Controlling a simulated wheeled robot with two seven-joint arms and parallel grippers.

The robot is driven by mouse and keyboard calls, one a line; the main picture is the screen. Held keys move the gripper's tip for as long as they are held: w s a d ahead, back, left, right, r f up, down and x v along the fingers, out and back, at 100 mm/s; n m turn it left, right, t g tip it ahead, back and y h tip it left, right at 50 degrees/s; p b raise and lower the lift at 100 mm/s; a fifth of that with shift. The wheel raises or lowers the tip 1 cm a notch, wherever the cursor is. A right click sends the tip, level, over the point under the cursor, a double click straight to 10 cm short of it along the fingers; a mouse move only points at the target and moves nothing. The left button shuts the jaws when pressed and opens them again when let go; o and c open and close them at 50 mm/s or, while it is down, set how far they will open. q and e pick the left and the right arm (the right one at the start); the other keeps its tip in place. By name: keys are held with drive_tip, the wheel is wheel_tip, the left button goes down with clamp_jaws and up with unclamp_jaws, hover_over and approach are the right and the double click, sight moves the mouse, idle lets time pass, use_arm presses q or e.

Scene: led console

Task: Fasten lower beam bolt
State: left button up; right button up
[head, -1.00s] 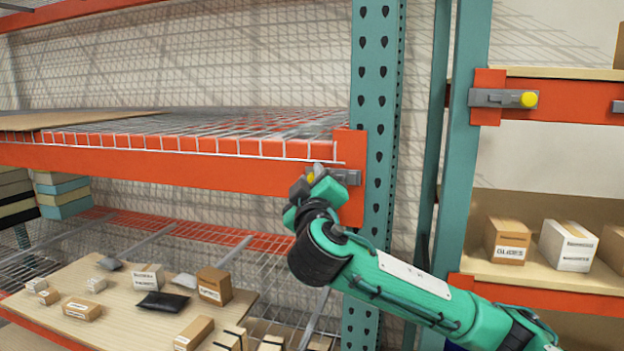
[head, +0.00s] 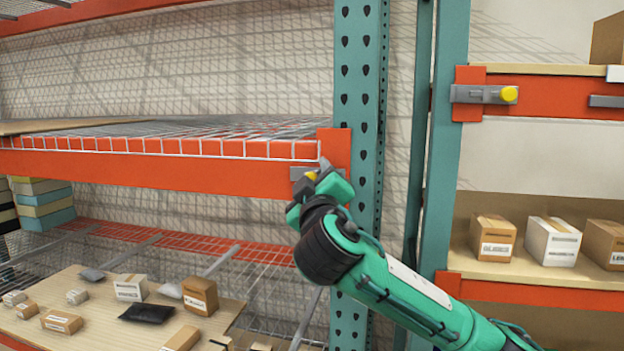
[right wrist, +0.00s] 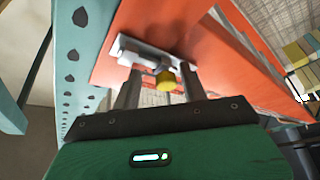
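The lower beam (head: 150,170) is orange and meets a teal upright (head: 357,85). My right gripper (head: 322,172) is at the bolt. In the right wrist view its two fingers (right wrist: 162,84) stand apart, with the knob between them. Contact with the knob is unclear. My left gripper is not in view.
The right bay has a similar grey bolt (head: 480,94) with a yellow knob on an orange beam. Boxes (head: 552,241) stand on the shelf below it. A wooden board (head: 95,310) with several small packages lies at lower left. A wire deck (head: 190,130) rests above the lower beam.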

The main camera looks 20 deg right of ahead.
drive_tip(key=shift+w+a, duration=0.1)
drive_tip(key=shift+a, duration=0.05)
drive_tip(key=b+v, duration=0.6)
drive_tip(key=v, duration=0.7)
drive_tip(key=shift+s, duration=0.4)
drive_tip(key=shift+f, duration=0.15)
